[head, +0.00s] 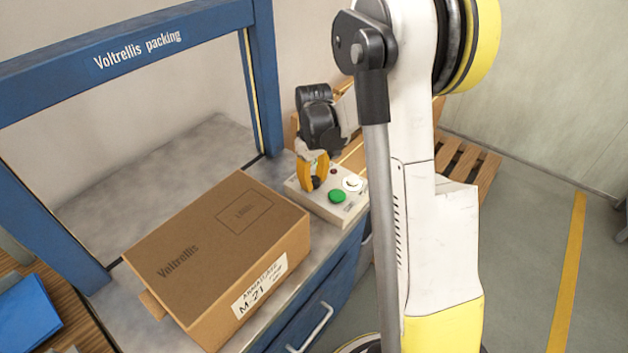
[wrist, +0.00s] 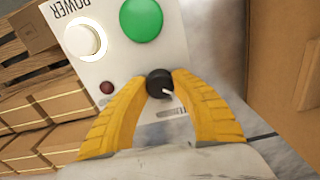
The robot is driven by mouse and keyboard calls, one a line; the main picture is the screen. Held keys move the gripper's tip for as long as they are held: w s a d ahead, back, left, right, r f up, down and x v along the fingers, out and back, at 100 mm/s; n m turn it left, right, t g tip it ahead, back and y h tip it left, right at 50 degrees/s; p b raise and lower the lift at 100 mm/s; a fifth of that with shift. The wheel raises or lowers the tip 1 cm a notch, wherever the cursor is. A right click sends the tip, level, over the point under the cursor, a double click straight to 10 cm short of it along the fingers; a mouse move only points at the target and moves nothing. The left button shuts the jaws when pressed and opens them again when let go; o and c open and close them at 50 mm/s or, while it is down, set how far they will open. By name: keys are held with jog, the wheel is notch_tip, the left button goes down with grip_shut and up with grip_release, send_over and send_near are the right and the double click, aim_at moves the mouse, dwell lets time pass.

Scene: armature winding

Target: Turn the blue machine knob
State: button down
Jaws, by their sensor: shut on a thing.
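The blue machine (head: 262,85), marked "Voltrellis packing", has a pale control box (head: 318,204) at its right front corner. On the box is a small black knob (wrist: 157,78) with a white pointer mark; it is dark, not blue. My gripper (head: 315,176) reaches down to the box, and its yellow fingers are shut on the knob from both sides. In the wrist view my gripper (wrist: 160,84) has one fingertip touching each side of the knob. In the head view the fingers mostly hide the knob.
The box also carries a green button (wrist: 141,18), a white button with a lit ring (wrist: 81,40) and a small dark red lamp (wrist: 106,87). A brown carton (head: 215,235) lies on the machine's bed, left of the control box. Wooden pallets (head: 465,165) stand behind.

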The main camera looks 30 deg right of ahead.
aim_at(314, 179)
jog(key=m, duration=0.5)
jog(key=shift+m, duration=0.4)
jog(key=m, duration=0.4)
jog(key=shift+m+p, duration=0.4)
jog(key=c, duration=1)
grip_release()
notch_tip(314, 179, up, 12)
